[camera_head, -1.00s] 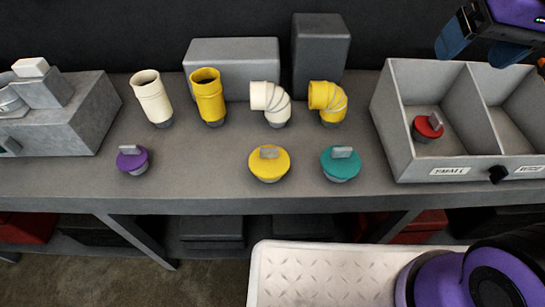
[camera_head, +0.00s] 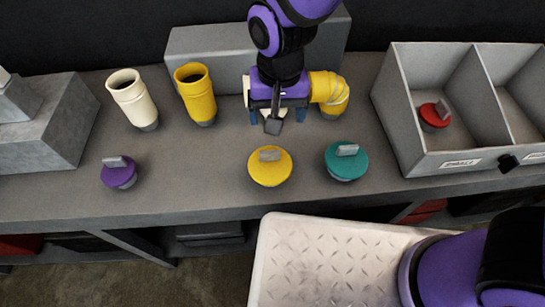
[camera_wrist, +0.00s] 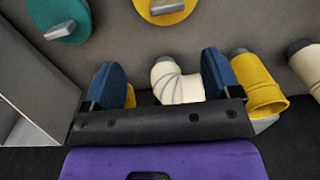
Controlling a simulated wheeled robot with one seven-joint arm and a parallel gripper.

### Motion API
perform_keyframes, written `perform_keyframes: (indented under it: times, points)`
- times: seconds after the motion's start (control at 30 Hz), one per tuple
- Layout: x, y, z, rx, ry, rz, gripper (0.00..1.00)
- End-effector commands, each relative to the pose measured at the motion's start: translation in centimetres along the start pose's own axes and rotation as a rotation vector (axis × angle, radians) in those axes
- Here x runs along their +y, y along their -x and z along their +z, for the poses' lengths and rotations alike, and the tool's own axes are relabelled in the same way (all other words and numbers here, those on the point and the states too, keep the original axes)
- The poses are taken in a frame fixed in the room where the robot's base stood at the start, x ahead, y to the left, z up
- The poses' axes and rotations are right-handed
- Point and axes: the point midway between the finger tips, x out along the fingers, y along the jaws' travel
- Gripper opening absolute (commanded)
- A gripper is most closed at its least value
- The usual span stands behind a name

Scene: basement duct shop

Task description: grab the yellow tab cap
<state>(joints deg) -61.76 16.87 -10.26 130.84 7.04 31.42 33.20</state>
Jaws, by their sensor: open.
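The yellow tab cap (camera_head: 270,168) sits on the bench near its front edge, between the purple and teal caps, its grey tab upward. In the wrist view part of the yellow cap (camera_wrist: 165,8) shows at the top edge, beyond the fingertips. My gripper (camera_head: 277,117) is open and points down behind the cap, over the white elbow (camera_head: 247,90), which it mostly hides. In the wrist view the white elbow (camera_wrist: 177,82) appears between the blue fingers of my gripper (camera_wrist: 162,78); I cannot tell the height gap. Nothing is held.
A teal cap (camera_head: 346,161) stands right of the yellow one, a purple cap (camera_head: 119,172) left. A yellow elbow (camera_head: 330,90) is close right of my gripper; yellow (camera_head: 196,95) and white (camera_head: 133,100) pipes stand left. A divided bin (camera_head: 400,120) holds a red cap (camera_head: 434,117).

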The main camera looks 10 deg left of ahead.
Motion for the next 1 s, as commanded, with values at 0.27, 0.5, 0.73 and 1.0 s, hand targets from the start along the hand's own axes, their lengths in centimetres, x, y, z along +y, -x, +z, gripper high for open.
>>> perform_keyframes:
  times: [0.27,0.5,0.73,1.0]
  points:
    - [-2.1,-3.0,1.1,-0.012,0.014,0.026,0.83]
    - [-1.9,-6.4,1.1,-0.013,0.011,0.027,0.83]
    - [-1.9,-8.0,1.1,-0.011,0.014,0.025,0.83]
    - [-1.5,-11.0,1.1,-0.013,0.013,0.027,0.83]
